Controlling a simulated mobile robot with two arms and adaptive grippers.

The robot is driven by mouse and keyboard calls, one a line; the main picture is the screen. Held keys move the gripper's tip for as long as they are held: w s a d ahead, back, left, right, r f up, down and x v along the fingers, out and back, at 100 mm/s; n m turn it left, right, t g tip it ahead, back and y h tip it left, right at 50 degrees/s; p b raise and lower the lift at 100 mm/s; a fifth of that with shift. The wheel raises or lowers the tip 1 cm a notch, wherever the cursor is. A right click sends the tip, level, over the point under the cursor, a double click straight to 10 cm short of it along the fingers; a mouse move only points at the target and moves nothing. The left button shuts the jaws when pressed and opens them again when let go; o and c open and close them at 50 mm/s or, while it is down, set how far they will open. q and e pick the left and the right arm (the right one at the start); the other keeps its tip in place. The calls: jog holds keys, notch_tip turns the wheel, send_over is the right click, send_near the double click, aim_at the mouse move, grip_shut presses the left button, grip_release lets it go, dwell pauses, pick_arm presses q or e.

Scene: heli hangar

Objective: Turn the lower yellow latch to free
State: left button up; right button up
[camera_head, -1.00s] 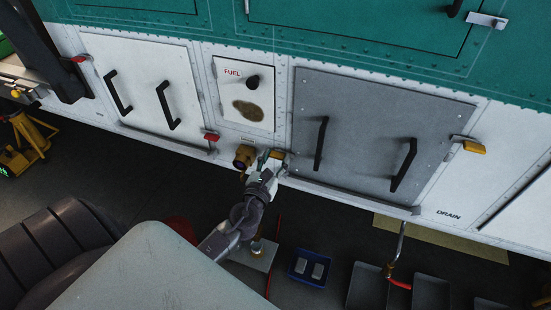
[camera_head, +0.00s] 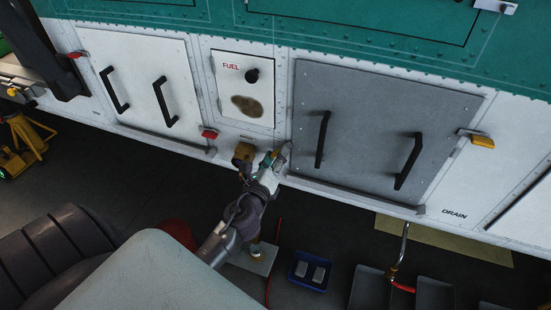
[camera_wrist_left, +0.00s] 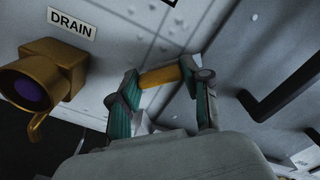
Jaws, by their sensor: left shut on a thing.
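The lower yellow latch (camera_wrist_left: 160,77) sits at the left edge of the grey panel (camera_head: 375,125), near its lower corner. My left gripper (camera_head: 277,157) is at this corner and mostly hides the latch in the head view. In the left wrist view my left gripper (camera_wrist_left: 165,85) has its teal-padded fingers on both ends of the yellow piece, shut on it. The other yellow latch (camera_head: 483,142) is at the panel's right edge. My right gripper is not in view.
A brass drain fitting (camera_wrist_left: 45,75) sticks out just left of my gripper. Black handles (camera_head: 321,140) stand out from the grey panel. A white panel with a red latch (camera_head: 209,134) is to the left. A blue tray (camera_head: 310,270) is on the floor below.

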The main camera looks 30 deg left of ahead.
pick_arm(q)
jog(key=shift+n+b, duration=0.4)
jog(key=shift+n, duration=4.2)
jog(key=shift+f, duration=0.1)
jog(key=o, duration=1.2)
jog(key=shift+c, duration=0.2)
jog(key=v, duration=0.7)
jog(key=shift+s, duration=0.25)
jog(key=shift+d, duration=0.1)
